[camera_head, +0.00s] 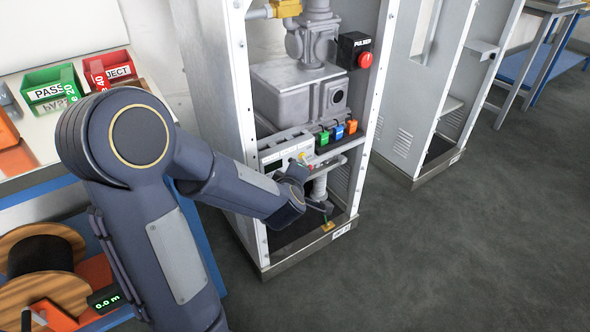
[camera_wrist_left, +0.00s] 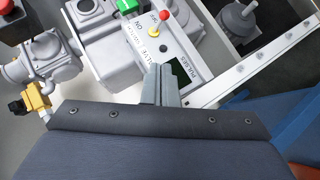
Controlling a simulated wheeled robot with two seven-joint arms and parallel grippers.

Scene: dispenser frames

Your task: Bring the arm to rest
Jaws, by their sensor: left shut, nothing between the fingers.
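My left arm comes in from the left in the head view and reaches into an open dispenser frame (camera_head: 247,140). My right gripper is not in view.
A PULSER box with a red button (camera_head: 366,60) is on the frame's right post. Small green, blue and orange blocks (camera_head: 338,131) sit inside. A second grey cabinet (camera_head: 415,100) stands to the right. PASS (camera_head: 47,92) and REJECT bins stand on a bench at left. The floor at right is clear.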

